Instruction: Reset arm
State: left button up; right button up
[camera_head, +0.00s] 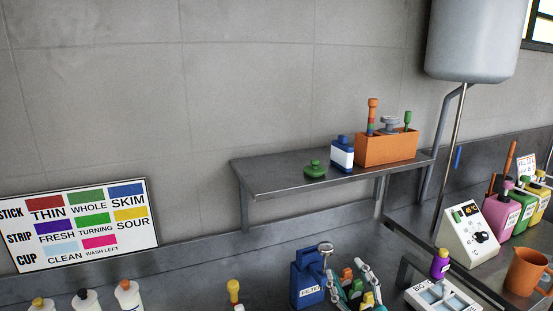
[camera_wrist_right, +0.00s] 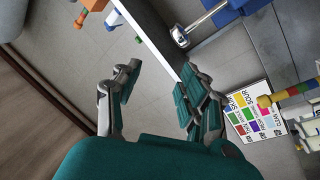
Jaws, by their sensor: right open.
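My right gripper (camera_head: 352,285) shows at the bottom of the head view, beside the blue FILTER box (camera_head: 308,278). In the right wrist view its two teal-padded fingers (camera_wrist_right: 162,82) stand well apart, with nothing between them. It is open and empty. Parts of the counter objects are hidden behind the fingers in the head view. My left gripper shows in neither view.
A wall shelf (camera_head: 265,180) holds a green-knobbed item (camera_head: 315,169), a blue and white bottle (camera_head: 342,153) and an orange caddy (camera_head: 385,149). A colour chart (camera_head: 85,226) is at left. A white machine (camera_head: 470,234), several bottles and an orange jug (camera_head: 524,271) crowd the right.

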jog(key=s+d+f+m+g+h, duration=0.3)
jog(key=s+f+g, duration=0.15)
jog(key=f, duration=0.35)
jog(key=s+d+f+m+g+h, duration=0.25)
jog(key=s+f, duration=0.25)
jog(key=f, duration=0.4)
jog(key=s+f+m+g+y, duration=0.1)
jog(key=s+f+g, duration=0.4)
jog(key=s, duration=0.4)
jog(key=s+f+m+g, duration=0.1)
jog(key=s+f+g, duration=0.35)
jog(key=s, duration=0.55)
notch_tip(320, 180, down, 27)
jog(key=s+d+f+g, duration=0.1)
jog(key=s+d+f, duration=0.1)
jog(key=s+f, duration=0.5)
jog(key=s+d+f+g, duration=0.1)
jog(key=s+d+f, duration=0.1)
jog(key=s+f, duration=0.6)
jog(key=shift+s+f+n, duration=0.25)
jog(key=shift+s+n, duration=0.2)
jog(key=shift+s, duration=0.55)
